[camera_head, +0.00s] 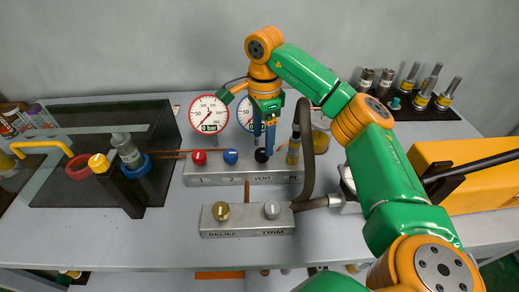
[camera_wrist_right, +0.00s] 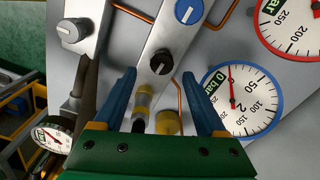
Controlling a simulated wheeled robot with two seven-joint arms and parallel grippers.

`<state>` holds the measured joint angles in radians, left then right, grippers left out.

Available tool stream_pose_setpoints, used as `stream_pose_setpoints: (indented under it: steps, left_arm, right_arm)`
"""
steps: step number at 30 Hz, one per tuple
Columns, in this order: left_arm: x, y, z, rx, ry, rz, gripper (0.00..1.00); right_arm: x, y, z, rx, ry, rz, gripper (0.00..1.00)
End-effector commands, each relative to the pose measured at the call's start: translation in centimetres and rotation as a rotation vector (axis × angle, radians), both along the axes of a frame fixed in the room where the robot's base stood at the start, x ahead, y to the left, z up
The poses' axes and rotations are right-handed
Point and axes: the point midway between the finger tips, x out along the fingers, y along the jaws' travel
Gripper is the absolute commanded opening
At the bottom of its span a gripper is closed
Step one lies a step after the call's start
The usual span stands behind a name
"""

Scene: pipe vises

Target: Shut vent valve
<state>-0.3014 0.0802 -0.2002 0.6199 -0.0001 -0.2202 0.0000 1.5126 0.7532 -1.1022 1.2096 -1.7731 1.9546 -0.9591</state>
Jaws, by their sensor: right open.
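The vent valve's black knob (camera_head: 261,155) sits on the grey manifold block above the printed word VENT. The knob also shows in the right wrist view (camera_wrist_right: 162,62), with a light mark on its face. My right gripper (camera_head: 264,143) points down over the knob, and its blue fingers partly cover it in the head view. In the right wrist view the fingers (camera_wrist_right: 160,76) are spread, with the knob between and just beyond the tips. I see no clear contact. My left gripper is not in view.
A red knob (camera_head: 200,157) and a blue knob (camera_head: 231,156) stand left of the vent knob. A red-rimmed gauge (camera_head: 209,114) and a blue-rimmed gauge (camera_wrist_right: 241,100) are behind. A dark hose (camera_head: 307,150) rises close on the right. The relief and trim block (camera_head: 247,217) is in front.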

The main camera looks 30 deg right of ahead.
Motion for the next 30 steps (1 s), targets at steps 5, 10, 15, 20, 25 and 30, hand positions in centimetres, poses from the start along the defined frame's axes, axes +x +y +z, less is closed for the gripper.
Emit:
stream_pose_setpoints:
  steps: [5, 10, 15, 20, 25, 30]
  left_arm:
    - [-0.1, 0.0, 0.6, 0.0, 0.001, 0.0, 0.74]
    - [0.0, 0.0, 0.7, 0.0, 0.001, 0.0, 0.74]
    - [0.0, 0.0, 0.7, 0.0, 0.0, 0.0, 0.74]
    - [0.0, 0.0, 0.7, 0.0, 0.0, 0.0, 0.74]
    - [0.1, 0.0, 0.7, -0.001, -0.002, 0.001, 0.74]
    - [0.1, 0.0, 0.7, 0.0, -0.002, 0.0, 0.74]
  right_arm:
    - [0.0, 0.0, -3.1, -0.001, 0.003, 0.0, 0.74]
    - [0.0, 0.0, -4.3, 0.0, 0.0, 0.0, 0.74]
    - [0.0, 0.0, -4.3, 0.001, -0.001, 0.0, 0.74]
    - [0.0, 0.0, -4.3, 0.001, 0.0, 0.0, 0.31]
    - [0.0, 0.0, -4.3, 0.001, 0.0, 0.001, 0.0]
    - [0.0, 0.0, -4.3, 0.0, 0.0, -0.011, 0.0]
